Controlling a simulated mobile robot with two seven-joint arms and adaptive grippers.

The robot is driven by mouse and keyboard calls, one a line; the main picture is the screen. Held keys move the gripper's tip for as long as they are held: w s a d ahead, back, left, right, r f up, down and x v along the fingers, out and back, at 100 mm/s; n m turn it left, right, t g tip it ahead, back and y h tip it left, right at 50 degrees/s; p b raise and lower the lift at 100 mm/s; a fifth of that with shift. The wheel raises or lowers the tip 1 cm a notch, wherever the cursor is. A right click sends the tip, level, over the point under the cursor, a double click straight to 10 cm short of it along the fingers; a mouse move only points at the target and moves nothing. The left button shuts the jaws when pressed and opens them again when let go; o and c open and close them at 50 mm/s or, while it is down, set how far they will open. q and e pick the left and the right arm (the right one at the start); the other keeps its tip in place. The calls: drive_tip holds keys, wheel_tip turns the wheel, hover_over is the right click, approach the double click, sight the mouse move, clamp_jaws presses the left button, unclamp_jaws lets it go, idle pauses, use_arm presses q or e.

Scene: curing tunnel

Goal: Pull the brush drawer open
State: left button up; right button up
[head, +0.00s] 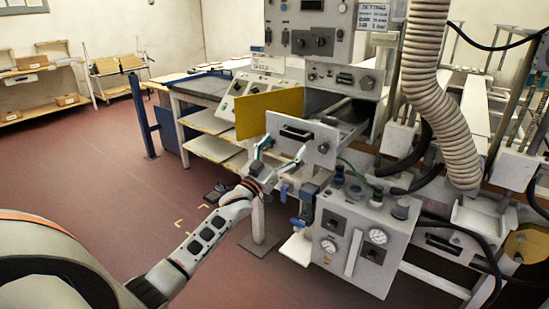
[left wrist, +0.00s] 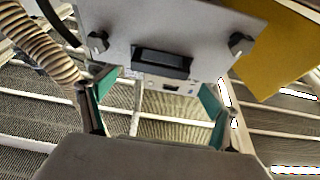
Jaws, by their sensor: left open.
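The brush drawer's grey front panel (head: 312,143) stands out from the machine in the head view, with a gap and side rails visible behind it. Its dark recessed handle (head: 296,132) is in the middle of the panel. In the left wrist view the panel (left wrist: 205,30) fills the upper middle, with the black handle (left wrist: 160,63) between two dark knobs. My left gripper (head: 280,153) is open just in front of and below the panel. Its teal-padded fingers (left wrist: 158,94) are spread wide, with nothing visible between them. I cannot tell whether they touch the panel. My right gripper is not in view.
A yellow panel (head: 269,113) stands beside the drawer front. A gauge box (head: 352,240) with knobs and hoses is close on the right. A ribbed hose (head: 440,100) hangs farther right. The red floor (head: 120,180) is mostly open on the left.

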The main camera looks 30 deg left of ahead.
use_arm(q)
drive_tip(key=v, duration=0.6)
drive_tip(key=shift+s, duration=0.35)
drive_tip(key=s+d+f+m+g, duration=0.1)
drive_tip(key=s+d+f+g, duration=0.2)
drive_tip(key=s+d+f, duration=0.5)
drive_tip(key=s+d+f+m+g+h, duration=0.1)
drive_tip(key=s+d+f+g, duration=0.15)
drive_tip(key=s+f, duration=0.6)
drive_tip(key=s+d+f+g, duration=0.35)
drive_tip(key=d+f, duration=0.25)
drive_tip(key=f, duration=0.6)
drive_tip(key=s+d+f+g, duration=0.1)
drive_tip(key=s+d+f, duration=0.1)
drive_tip(key=s, duration=0.2)
drive_tip(key=s+d+f+m+g, duration=0.1)
drive_tip(key=s+d+f, duration=0.1)
drive_tip(key=s, duration=0.3)
drive_tip(key=s+d+f, duration=0.2)
drive_tip(key=s, duration=0.3)
drive_tip(key=shift+s+f+g, duration=0.15)
drive_tip(key=shift+f+g, duration=0.1)
drive_tip(key=shift+g, duration=0.15)
drive_tip(key=shift+d, duration=0.1)
